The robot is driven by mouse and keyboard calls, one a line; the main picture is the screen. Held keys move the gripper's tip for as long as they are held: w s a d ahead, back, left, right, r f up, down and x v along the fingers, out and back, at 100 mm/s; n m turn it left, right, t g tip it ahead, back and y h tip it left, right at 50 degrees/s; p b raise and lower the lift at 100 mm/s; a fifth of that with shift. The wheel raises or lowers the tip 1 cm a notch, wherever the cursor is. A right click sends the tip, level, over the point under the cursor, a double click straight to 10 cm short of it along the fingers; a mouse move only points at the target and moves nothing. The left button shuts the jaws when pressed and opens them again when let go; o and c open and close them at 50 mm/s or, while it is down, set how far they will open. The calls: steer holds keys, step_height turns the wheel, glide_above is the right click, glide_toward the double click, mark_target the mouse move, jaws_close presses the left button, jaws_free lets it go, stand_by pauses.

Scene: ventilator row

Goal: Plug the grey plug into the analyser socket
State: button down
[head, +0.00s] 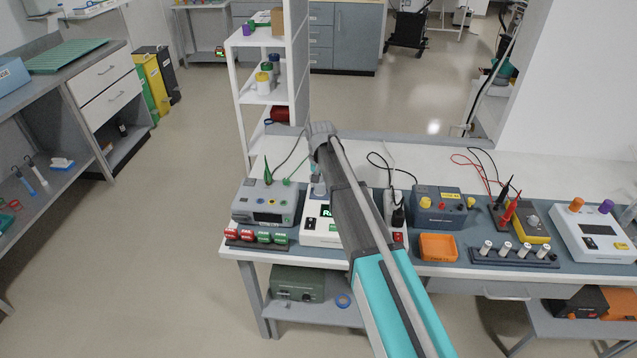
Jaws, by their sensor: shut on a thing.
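My arm reaches over the bench from the lower right, and its forearm hides what is behind it. My gripper is not clearly visible; only a small teal patch shows left of the forearm. I cannot pick out the grey plug. A white instrument with a green display (313,231) stands on the bench, partly hidden by my forearm. A grey instrument with a dark screen (268,203) stands to its left. A white instrument with orange and purple knobs (592,236) stands at the far right. I cannot tell which is the analyser, and its socket cannot be made out.
Loose cables lie behind. The bench's back strip is mostly clear.

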stand_by(0.4)
steer(key=shift+c, duration=0.7)
jaws_free()
